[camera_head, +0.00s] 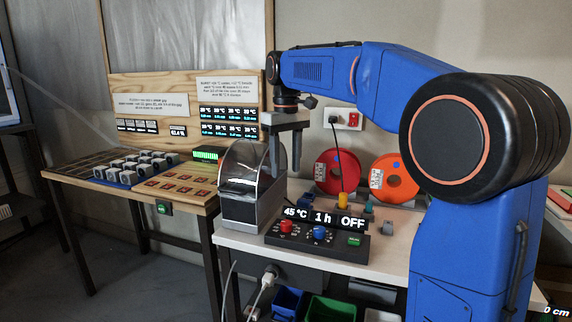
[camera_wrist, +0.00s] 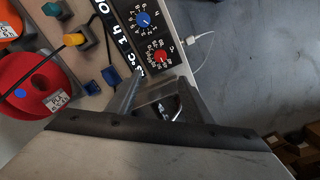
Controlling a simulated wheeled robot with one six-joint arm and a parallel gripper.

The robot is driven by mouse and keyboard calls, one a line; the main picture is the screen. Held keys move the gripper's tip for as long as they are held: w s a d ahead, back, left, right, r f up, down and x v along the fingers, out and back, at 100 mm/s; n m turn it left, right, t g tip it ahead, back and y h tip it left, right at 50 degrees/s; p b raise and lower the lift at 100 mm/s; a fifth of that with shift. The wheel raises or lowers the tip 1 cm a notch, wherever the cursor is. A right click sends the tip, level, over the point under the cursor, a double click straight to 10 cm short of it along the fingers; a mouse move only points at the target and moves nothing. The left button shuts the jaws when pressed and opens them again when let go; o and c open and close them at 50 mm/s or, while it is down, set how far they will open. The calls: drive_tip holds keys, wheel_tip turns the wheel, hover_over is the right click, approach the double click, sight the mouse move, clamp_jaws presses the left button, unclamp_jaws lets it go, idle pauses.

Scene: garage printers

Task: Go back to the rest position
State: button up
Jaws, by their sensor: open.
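My blue arm reaches over the white table, and my gripper (camera_head: 286,168) hangs fingers down, open, close to the right side of the dryer box (camera_head: 250,212). The box is grey with a clear curved cover. In the head view the nearer parts overlap, so I cannot tell whether the fingers touch it. In the wrist view my gripper (camera_wrist: 158,88) has its two fingers spread, with part of the box (camera_wrist: 163,106) showing between them. I see nothing held.
A control panel (camera_head: 316,247) reads 45 °C, 1 h, OFF. Red (camera_head: 338,172) and orange (camera_head: 394,178) spools stand behind it, with small coloured pegs nearby. A wooden bench (camera_head: 75,171) with several small grey blocks stands left. Bins (camera_head: 330,309) sit below the table.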

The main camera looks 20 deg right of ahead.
drive_tip(key=s+d+f+m+t, duration=0.1)
drive_tip(key=s+d+f, duration=0.15)
drive_tip(key=s, duration=0.65)
drive_tip(key=s+d+f+m+t, duration=0.15)
drive_tip(key=s+f, duration=0.25)
drive_tip(key=s, duration=0.5)
drive_tip(key=s+d+f+m+t, duration=0.1)
drive_tip(key=s+d+f+t, duration=0.1)
drive_tip(key=s+f, duration=1.3)
drive_tip(key=shift+s+d+f, duration=0.4)
drive_tip(key=shift+r+m, duration=0.1)
drive_tip(key=shift+m, duration=0.15)
